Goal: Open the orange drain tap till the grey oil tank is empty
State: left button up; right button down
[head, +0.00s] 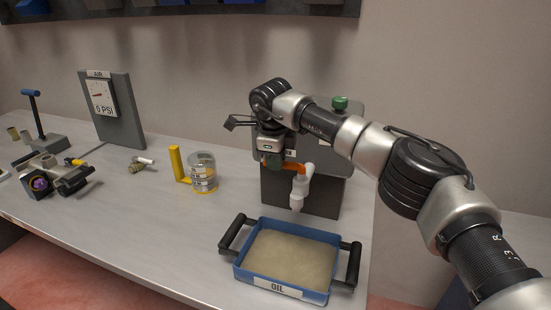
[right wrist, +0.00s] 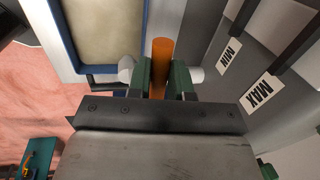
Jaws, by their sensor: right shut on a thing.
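The grey oil tank (head: 336,160) stands at the right of the bench, with a green cap (head: 340,103) on top. In the right wrist view, MIN and MAX labels are on the tank's grey face (right wrist: 244,74). The orange drain tap (right wrist: 162,55) shows between the green fingers of my right gripper (right wrist: 164,82), which is shut on it. In the head view, my right gripper (head: 274,162) is at the tank's front, and only part of the orange tap (head: 290,166) shows. A white spout (head: 300,188) points down. I cannot see the oil level. My left gripper is not in view.
A blue tray (head: 281,292) labelled OIL, with two black handles and murky tan contents, sits below the spout. A measuring jug (head: 202,173) with a yellow handle stands left. An AIR gauge panel (head: 125,115) stands further left. Bench between jug and tray is clear.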

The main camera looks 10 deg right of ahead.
jog(key=shift+w+d+m, duration=0.1)
jog(key=shift+w+m, duration=0.05)
jog(key=shift+m, duration=0.25)
jog(key=c, duration=1)
grip_release()
jog(key=shift+r, duration=0.15)
jog(key=r, duration=0.3)
jog(key=s+r+b, duration=0.1)
jog(key=r, duration=0.3)
jog(key=a+r, duration=0.1)
jog(key=r, duration=0.2)
jog(key=shift+s+r, duration=0.2)
jog(key=shift+s, duration=0.2)
